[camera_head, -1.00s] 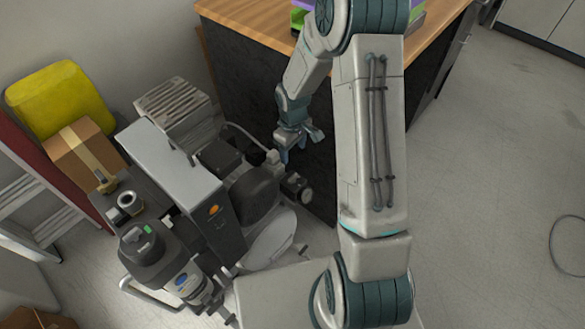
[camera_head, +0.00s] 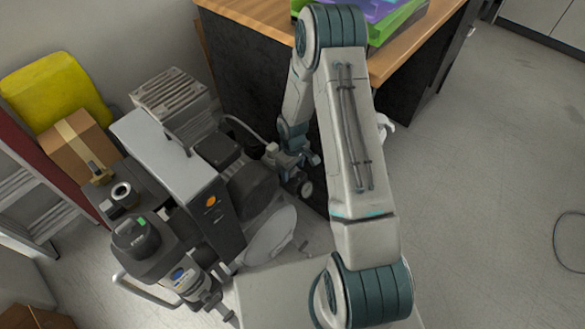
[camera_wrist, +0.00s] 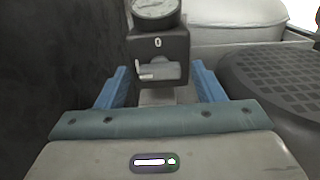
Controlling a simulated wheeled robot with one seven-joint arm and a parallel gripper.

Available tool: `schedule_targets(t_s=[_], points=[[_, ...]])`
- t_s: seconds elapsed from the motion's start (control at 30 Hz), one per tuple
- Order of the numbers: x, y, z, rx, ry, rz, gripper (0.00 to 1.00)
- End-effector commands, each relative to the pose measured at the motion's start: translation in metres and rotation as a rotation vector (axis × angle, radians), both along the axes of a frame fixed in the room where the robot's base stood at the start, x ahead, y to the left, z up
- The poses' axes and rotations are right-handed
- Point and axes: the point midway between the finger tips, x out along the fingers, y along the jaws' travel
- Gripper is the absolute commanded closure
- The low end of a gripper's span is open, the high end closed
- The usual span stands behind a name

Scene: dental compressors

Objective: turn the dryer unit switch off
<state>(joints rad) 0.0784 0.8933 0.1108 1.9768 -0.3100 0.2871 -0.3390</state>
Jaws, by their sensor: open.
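In the wrist view, a dark switch box (camera_wrist: 173,45) marked "0" stands straight ahead, with a round gauge (camera_wrist: 155,8) on top. A light lever or knob (camera_wrist: 158,70) shows on its lower front. My gripper (camera_wrist: 160,78) is open, its blue fingers to the left and right of the lower box; I cannot tell whether they touch it. In the head view, my gripper (camera_head: 303,161) is at the right end of the compressor unit, close to a small round gauge (camera_head: 306,189). The switch itself is hard to make out there.
A grey cabinet with an orange badge (camera_head: 172,160) and a compressor with a green mark (camera_head: 137,240) stand left of my gripper. A wooden-topped desk (camera_head: 245,14) with a dark side is close behind. Open floor (camera_head: 480,180) lies to the right.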

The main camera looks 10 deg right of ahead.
Motion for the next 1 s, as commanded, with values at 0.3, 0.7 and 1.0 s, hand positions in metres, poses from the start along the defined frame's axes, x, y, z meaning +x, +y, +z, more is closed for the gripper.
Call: schedule_targets(t_s=[0.3, 0.7, 1.0], points=[[0.0, 0.0, 0.0003, 0.0, 0.0, 0.0, 0.77], [0.0, -0.0001, -0.0001, 0.0, 0.0, -0.043, 0.83], [0.0, 0.0003, -0.0009, 0.0, 0.0, -0.235, 0.83]])
